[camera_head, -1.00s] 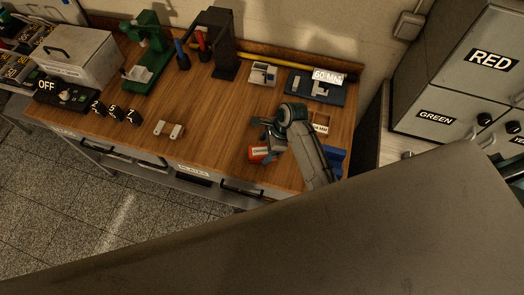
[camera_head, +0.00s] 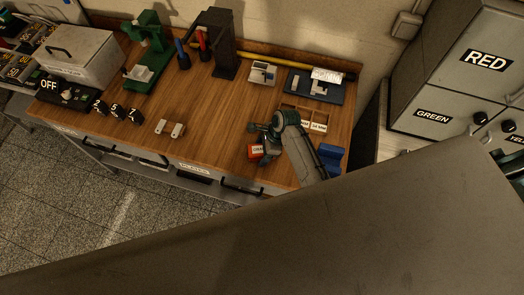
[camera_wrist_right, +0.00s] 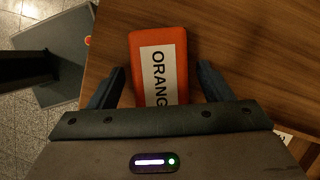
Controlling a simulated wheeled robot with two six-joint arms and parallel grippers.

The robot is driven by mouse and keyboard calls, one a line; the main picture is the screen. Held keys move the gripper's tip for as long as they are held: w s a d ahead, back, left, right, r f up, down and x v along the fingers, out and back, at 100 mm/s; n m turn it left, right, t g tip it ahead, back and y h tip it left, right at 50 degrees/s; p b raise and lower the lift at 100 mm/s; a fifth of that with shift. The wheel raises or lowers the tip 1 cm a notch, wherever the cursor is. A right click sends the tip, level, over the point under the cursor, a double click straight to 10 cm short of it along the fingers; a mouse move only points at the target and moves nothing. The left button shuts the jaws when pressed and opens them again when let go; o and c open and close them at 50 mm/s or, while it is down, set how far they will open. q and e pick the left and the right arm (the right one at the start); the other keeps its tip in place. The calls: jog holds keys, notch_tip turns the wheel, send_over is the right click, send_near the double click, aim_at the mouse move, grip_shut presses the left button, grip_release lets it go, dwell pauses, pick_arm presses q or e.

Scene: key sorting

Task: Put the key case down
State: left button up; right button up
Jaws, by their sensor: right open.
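The key case is an orange-red box with a white label reading "ORANG", the rest hidden. It lies on the wooden bench near its front edge in the head view (camera_head: 254,152), and fills the upper middle of the right wrist view (camera_wrist_right: 180,42). My right gripper (camera_head: 264,130) is at the case. In the right wrist view its two fingers (camera_wrist_right: 160,85) stand apart, one on each side of the case, with a gap showing on both sides. The gripper body hides the near end of the case. My left gripper does not show.
A wooden tray with labelled compartments (camera_head: 304,119) and a blue block (camera_head: 331,157) lie close to my right arm. A dark fixture (camera_head: 316,86) stands behind. A small metal piece (camera_head: 169,128) lies left. The bench between it and the case is clear.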

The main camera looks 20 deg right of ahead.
jog(key=shift+f, duration=0.1)
jog(key=c, duration=1.1)
jog(key=shift+c, duration=0.2)
